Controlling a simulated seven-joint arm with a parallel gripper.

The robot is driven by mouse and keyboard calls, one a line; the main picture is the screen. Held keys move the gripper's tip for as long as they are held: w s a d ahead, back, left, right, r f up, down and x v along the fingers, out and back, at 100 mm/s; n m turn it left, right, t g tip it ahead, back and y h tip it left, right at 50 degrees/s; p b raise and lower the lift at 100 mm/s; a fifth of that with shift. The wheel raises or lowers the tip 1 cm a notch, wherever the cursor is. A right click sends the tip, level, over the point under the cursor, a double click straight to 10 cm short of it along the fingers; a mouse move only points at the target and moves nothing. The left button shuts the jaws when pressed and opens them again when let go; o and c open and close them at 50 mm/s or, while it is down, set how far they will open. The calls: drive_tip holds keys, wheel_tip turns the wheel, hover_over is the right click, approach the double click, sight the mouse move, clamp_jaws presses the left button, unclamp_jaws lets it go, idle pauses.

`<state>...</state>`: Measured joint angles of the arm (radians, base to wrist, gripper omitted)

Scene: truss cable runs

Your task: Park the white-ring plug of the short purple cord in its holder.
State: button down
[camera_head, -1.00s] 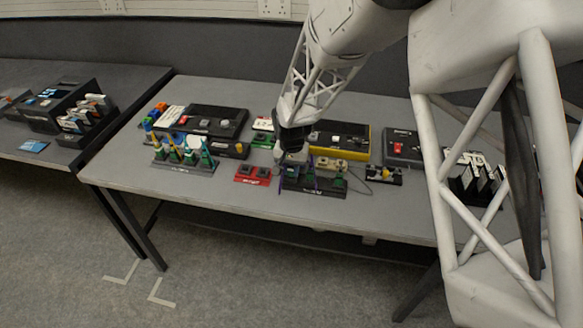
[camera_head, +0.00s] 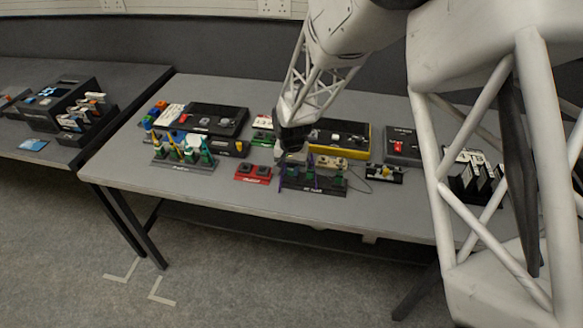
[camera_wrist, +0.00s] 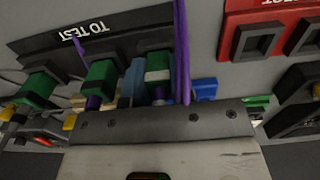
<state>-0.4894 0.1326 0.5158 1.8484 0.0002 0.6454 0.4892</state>
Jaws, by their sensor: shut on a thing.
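The green plug with a white ring (camera_wrist: 158,75) is in the wrist view, at the front edge of my gripper (camera_wrist: 158,105). My gripper is shut on it; the fingertips are mostly hidden. In the head view my gripper (camera_head: 291,155) is over the left part of the dark rack. A purple cord (camera_wrist: 182,50) runs upward beside the plug. The dark rack labelled "TO TEST" (camera_wrist: 60,45) lies just beyond the plug, also seen in the head view (camera_head: 320,190). Whether the plug is seated in a holder of the rack cannot be told.
Other green plugs (camera_wrist: 100,80) stand left of the held one in the wrist view. A red two-socket block (camera_head: 253,174) is left of the rack. A yellow-edged box (camera_head: 340,138) stands behind. Bare table lies in front of the red block.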

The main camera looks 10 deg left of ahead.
drive_tip(key=c, duration=0.9)
unclamp_jaws()
drive_tip(key=shift+r, duration=0.1)
drive_tip(key=shift+r, duration=2.4)
drive_tip(key=shift+r, duration=2)
drive_tip(key=shift+d, duration=0.1)
